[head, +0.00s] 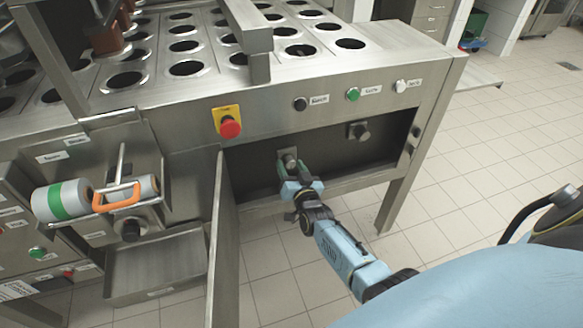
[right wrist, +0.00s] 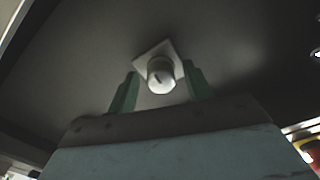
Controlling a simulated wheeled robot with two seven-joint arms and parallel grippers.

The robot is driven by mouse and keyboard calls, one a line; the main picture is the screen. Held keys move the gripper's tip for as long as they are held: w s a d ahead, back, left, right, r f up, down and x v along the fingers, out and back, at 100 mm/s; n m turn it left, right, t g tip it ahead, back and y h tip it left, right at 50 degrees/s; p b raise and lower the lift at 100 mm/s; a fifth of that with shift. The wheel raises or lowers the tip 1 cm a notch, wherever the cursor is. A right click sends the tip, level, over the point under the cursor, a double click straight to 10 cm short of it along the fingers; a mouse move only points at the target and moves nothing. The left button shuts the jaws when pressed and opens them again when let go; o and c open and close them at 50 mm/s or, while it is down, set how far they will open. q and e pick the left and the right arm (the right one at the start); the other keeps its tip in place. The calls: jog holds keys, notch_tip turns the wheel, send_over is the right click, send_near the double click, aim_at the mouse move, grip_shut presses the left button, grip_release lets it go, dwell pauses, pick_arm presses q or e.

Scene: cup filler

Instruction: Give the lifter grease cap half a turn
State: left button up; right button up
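Two grey round caps on square plates sit on the back wall of the open compartment under the machine's top. The left cap (head: 289,160) is at my right gripper, and the right cap (head: 359,131) is apart from it. I cannot read which is the lifter's. My right gripper (head: 293,170) reaches into the compartment with its fingers spread. In the right wrist view the left cap (right wrist: 161,76), pale with a dark mark on its face, shows between the two green fingertips (right wrist: 162,82), with gaps on both sides. My left gripper is out of view.
An open metal door (head: 226,245) hangs left of my right arm. A red emergency button (head: 231,128) and a green button (head: 353,94) are on the front panel above. Tiled floor is free at the right.

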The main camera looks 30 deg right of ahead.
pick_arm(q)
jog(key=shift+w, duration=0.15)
pick_arm(e)
jog(key=shift+s, duration=0.1)
jog(key=shift+s+a, duration=0.1)
jog(key=shift+s, duration=0.15)
jog(key=shift+p+v, duration=0.7)
jog(key=shift+v, duration=0.45)
pick_arm(q)
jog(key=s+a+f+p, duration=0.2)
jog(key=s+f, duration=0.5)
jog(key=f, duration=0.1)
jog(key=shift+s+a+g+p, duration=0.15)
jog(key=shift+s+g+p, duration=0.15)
jog(key=shift+p, duration=0.1)
pick_arm(e)
jog(key=v, duration=1)
jog(key=shift+s, duration=0.2)
jog(key=shift+a, duration=0.1)
